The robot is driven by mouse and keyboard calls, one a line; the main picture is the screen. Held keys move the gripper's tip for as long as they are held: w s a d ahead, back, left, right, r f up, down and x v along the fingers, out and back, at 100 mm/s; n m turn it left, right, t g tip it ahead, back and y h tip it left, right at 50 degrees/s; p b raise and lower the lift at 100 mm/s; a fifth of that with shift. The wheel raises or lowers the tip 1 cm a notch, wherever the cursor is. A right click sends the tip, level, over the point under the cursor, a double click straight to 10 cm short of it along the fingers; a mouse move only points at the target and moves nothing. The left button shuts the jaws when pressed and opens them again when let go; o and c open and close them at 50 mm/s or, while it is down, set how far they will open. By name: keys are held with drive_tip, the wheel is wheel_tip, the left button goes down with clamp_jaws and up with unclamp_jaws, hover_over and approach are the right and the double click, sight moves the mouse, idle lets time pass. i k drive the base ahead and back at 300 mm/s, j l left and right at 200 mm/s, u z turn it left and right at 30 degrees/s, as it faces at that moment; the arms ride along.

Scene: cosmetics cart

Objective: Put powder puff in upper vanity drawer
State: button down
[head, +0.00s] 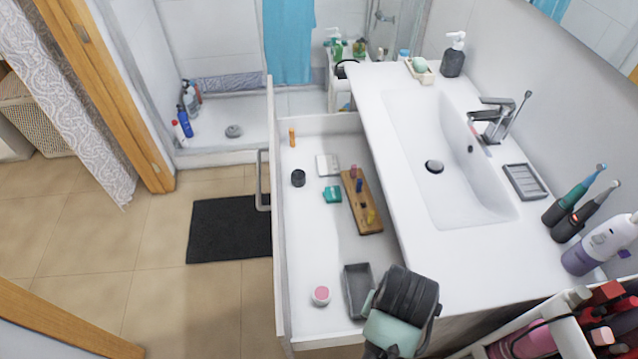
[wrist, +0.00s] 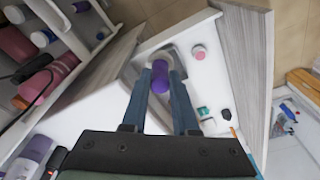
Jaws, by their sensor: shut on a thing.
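My gripper (wrist: 161,70) is shut on a small rounded purple thing (wrist: 158,82), which looks like the powder puff. It is held between the fingertips over the open upper vanity drawer (head: 310,240), near a grey tray (head: 358,291) inside it. From the wrist view I cannot tell how high above the drawer floor it is. In the head view my wrist hides the fingertips and the puff. The drawer is pulled out to the left of the washbasin counter, and its floor also shows in the wrist view (wrist: 205,75).
In the drawer are a pink-lidded jar (head: 321,296), a wooden board (head: 362,205) with small items, a teal box (head: 332,194) and a dark round jar (head: 298,178). A cart (head: 560,335) full of bottles stands at the lower right. Bare drawer floor shows left of the board.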

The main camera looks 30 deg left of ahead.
sight(318, 265)
drive_tip(key=i+u, duration=0.3)
drive_tip(key=i, duration=0.15)
drive_tip(key=i+u, duration=0.3)
drive_tip(key=i, duration=0.2)
drive_tip(key=i+l, duration=0.1)
drive_tip(key=i, duration=0.15)
